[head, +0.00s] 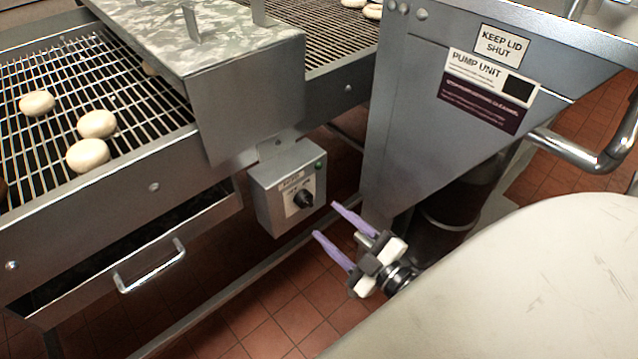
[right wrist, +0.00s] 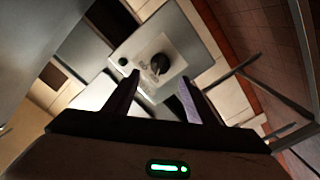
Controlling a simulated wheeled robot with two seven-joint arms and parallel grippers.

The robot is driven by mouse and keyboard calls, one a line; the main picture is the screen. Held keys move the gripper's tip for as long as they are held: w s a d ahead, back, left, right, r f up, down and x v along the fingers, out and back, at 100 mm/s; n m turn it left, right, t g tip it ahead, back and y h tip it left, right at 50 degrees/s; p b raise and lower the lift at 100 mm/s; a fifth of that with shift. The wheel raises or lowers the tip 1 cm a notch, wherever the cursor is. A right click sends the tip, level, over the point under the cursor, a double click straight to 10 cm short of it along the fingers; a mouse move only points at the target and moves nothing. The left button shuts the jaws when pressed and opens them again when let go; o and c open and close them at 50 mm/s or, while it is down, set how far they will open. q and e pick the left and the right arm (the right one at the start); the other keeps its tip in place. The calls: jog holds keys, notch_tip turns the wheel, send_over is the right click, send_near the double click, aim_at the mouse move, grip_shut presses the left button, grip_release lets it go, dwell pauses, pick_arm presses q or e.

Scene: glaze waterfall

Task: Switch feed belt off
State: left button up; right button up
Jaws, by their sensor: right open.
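The feed belt switch box (head: 289,187) is a grey metal box fixed under the hood at the belt's side. It has a black rotary knob (head: 303,199) on a white plate and a small green button or lamp (head: 318,165). My right gripper (head: 324,219) is open and empty, just in front of and slightly below right of the box, apart from the knob. In the right wrist view the knob (right wrist: 159,64) shows ahead, between and beyond the two purple fingers (right wrist: 157,88). The knob's label is too small to read. My left gripper is out of view.
The wire belt (head: 60,150) carries several pale round buns (head: 96,124) at left. A drawer handle (head: 150,266) sticks out below it. The pump unit (head: 450,110), with a bent pipe (head: 590,160), stands close to my right gripper. A low rail (head: 240,285) runs beneath the box.

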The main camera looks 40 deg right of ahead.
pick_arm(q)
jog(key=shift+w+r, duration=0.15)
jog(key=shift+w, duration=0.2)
pick_arm(e)
jog(key=shift+s+d, duration=0.1)
jog(key=shift+s, duration=1.15)
pick_arm(q)
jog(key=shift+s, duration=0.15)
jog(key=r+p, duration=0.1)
jog(key=p, duration=0.1)
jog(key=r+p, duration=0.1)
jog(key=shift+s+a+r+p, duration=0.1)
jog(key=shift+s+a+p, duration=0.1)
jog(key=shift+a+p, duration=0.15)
pick_arm(e)
jog(key=s+a+f+m+g, duration=0.3)
jog(key=s+a+f+g, duration=0.1)
jog(key=a, duration=0.3)
jog(key=s+a+f+m+g+y, duration=0.1)
jog(key=s+a+f+m+g, duration=0.3)
jog(key=a, duration=0.4)
jog(key=shift+s+a+g, duration=0.25)
jog(key=shift+s+g, duration=0.35)
jog(key=shift+g, duration=0.1)
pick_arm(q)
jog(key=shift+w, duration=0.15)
